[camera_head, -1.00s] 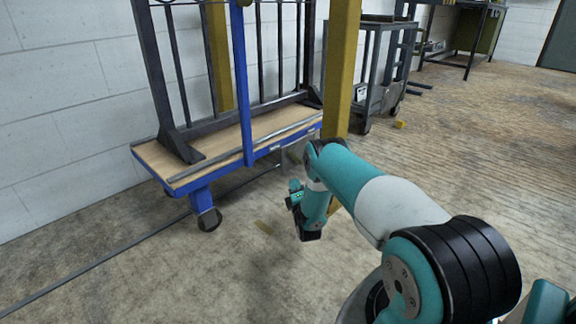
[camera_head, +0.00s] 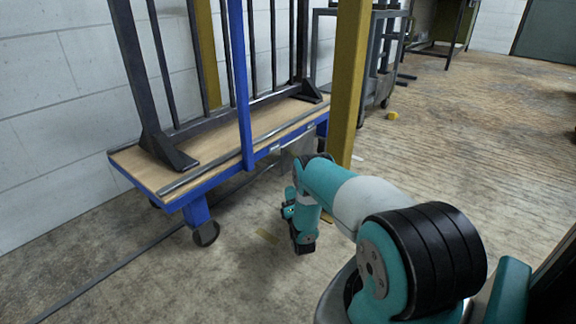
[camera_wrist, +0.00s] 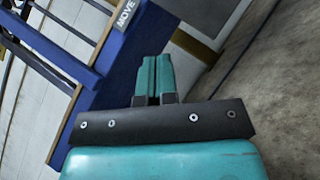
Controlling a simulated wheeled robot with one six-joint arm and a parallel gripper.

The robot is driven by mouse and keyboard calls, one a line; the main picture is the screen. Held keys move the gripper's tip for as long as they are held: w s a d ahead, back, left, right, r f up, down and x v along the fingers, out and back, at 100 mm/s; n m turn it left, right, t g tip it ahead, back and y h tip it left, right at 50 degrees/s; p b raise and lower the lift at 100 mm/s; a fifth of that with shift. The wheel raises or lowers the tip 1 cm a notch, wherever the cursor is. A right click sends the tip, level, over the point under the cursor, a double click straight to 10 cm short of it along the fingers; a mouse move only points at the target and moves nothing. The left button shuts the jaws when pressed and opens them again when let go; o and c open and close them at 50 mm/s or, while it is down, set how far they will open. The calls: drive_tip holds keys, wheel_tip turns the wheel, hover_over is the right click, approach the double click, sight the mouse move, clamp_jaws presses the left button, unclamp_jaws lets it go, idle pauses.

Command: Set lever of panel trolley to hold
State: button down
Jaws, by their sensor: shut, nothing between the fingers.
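The panel trolley (camera_head: 245,145) stands along the wall at left in the head view, with a blue frame, wooden deck and dark upright bars. In the wrist view its blue frame (camera_wrist: 115,75) fills the area behind my gripper, and a label (camera_wrist: 125,14) reading MOVE shows at the top. I cannot make out the lever or its setting in either view. My gripper (camera_wrist: 153,72) has its teal fingers together, empty, in front of the blue part. I cannot tell whether they touch it. In the head view my arm reaches low beside the trolley's near right end.
A yellow post (camera_head: 348,85) rises at the trolley's right end, close beyond my arm. A grey cart (camera_head: 376,72) stands behind it. A dark strip (camera_head: 110,272) runs along the floor at left. The floor to the right is open, with a small yellow object (camera_head: 392,116) on it.

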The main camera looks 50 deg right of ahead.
drive_tip(key=w+d+r+b, duration=0.6)
drive_tip(key=d+b, duration=0.1)
drive_tip(key=b, duration=0.1)
drive_tip(key=shift+w+d+r, duration=0.15)
drive_tip(key=shift+w+r, duration=0.1)
